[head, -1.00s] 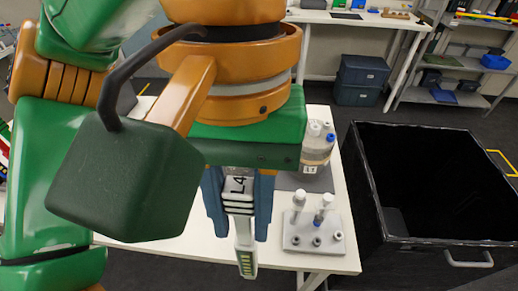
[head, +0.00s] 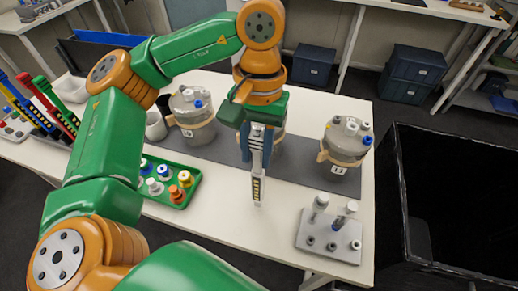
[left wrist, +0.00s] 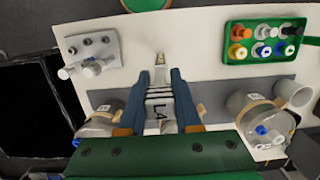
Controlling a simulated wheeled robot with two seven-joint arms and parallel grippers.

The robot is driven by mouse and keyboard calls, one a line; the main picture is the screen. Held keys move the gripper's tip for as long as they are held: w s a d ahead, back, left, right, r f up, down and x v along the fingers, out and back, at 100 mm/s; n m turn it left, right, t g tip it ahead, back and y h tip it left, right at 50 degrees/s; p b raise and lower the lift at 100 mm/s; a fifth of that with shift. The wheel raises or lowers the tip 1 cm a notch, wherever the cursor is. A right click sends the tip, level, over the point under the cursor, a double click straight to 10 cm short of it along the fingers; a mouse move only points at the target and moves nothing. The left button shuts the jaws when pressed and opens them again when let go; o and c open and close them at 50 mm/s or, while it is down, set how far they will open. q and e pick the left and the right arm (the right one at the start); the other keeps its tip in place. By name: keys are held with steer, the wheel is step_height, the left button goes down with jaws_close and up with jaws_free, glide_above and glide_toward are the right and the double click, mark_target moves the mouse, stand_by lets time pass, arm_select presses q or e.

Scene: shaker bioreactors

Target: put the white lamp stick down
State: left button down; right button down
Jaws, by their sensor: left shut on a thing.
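My left gripper (head: 257,160) is shut on the white lamp stick (head: 258,187), which points downward over the white table (head: 225,222). In the left wrist view, my left gripper (left wrist: 160,78) has a blue finger on each side of the stick (left wrist: 160,104). A label reading "L4" faces that camera, and the stick's lit yellowish window shows at its far end. I cannot tell whether the lower end touches the table. My right gripper is not in view.
Grey bioreactors (head: 345,142) stand on a dark mat behind. A green tray (head: 181,190) of coloured caps lies left, a grey stand (head: 312,243) with white sticks right. A black bin (head: 455,190) stands beyond the table's right edge. Bare table surrounds the stick.

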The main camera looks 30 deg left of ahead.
arm_select(q)
steer(key=shift+s+f, duration=0.2)
steer(key=shift+f, duration=0.25)
